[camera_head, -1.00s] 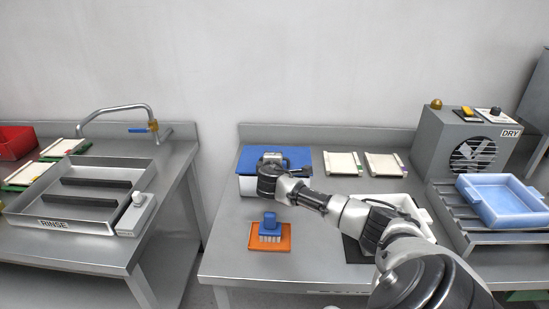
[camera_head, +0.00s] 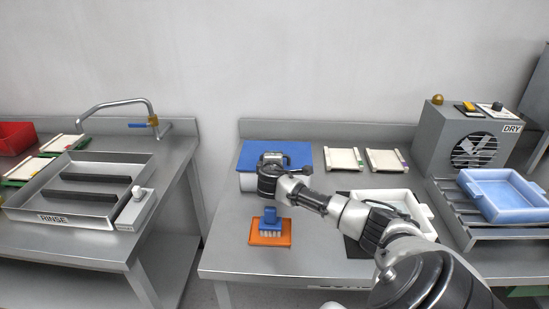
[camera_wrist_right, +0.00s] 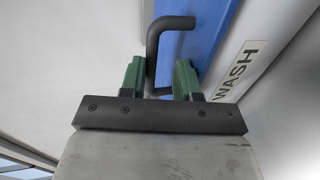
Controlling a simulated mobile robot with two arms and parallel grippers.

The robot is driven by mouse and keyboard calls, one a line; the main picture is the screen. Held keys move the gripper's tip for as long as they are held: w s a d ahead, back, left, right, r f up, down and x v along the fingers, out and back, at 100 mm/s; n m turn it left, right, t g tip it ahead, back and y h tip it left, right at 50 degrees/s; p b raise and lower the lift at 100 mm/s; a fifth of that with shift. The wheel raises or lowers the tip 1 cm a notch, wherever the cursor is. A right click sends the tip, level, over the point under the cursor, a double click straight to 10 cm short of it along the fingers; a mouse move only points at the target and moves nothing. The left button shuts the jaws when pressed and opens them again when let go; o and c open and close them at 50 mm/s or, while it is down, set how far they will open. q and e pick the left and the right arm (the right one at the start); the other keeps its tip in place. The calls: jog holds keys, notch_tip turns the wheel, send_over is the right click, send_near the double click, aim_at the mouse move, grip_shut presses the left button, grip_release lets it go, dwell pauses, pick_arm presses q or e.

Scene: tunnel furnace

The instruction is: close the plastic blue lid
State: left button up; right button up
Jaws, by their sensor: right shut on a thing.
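The blue plastic lid (camera_head: 248,156) lies over the top of a white box (camera_head: 246,184) on the right-hand metal table. I cannot tell whether it sits fully down. My right gripper (camera_head: 268,163) is over the lid's middle, and its wrist hides part of the lid and the box front. In the right wrist view, my right gripper's green fingers (camera_wrist_right: 160,82) are on either side of a black bent handle (camera_wrist_right: 156,48) and shut on it. The lid's blue surface (camera_wrist_right: 206,32) shows beside the box wall marked WASH. My left gripper is not in view.
A blue brush (camera_head: 270,217) stands on an orange sponge-like block (camera_head: 262,239) in front of the box. A white tray (camera_head: 427,224) lies partly under my arm. Pale plates (camera_head: 343,160) lie right of the lid. A dryer (camera_head: 465,140) stands farther right.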

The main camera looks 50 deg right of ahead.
jog(key=shift+a+f, duration=0.15)
jog(key=shift+f, duration=0.15)
jog(key=v, duration=1)
jog(key=shift+s+a+r+b, duration=0.2)
jog(key=shift+a+r+b, duration=0.05)
jog(key=shift+r+b, duration=0.15)
jog(key=shift+f, duration=0.1)
